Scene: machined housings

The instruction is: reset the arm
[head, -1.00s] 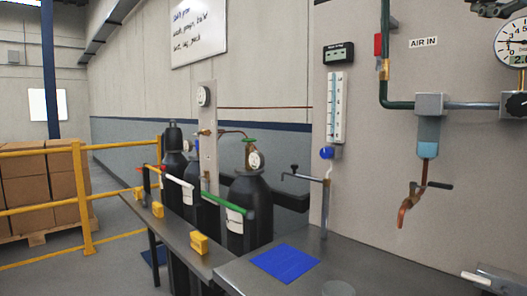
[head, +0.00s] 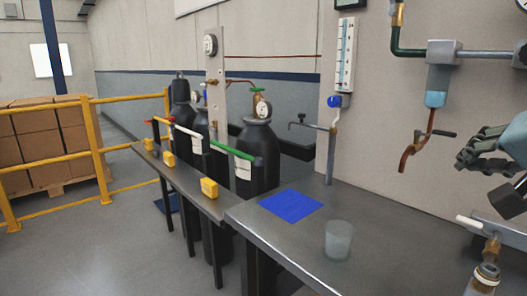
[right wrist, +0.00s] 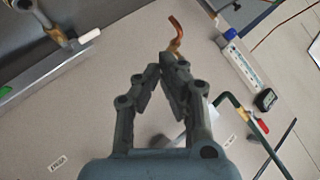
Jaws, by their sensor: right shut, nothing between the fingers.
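My right gripper (head: 462,160) comes in from the right edge of the head view, in front of the wall panel. It is shut and empty, its dark finger links folded together. In the right wrist view my right gripper (right wrist: 160,68) shows with its fingertips meeting, nothing between them. A copper spout (right wrist: 175,38) appears beyond the tips there. In the head view this copper spout (head: 413,152) hangs left of the gripper, with a visible gap. My left gripper is not in view.
A steel bench (head: 285,232) holds a blue mat (head: 290,205) and a frosted cup (head: 339,240). A white-handled brass valve (head: 488,248) stands at lower right. Black gas cylinders (head: 258,150), yellow blocks (head: 209,188) and a thermometer (head: 345,55) are left of the spout.

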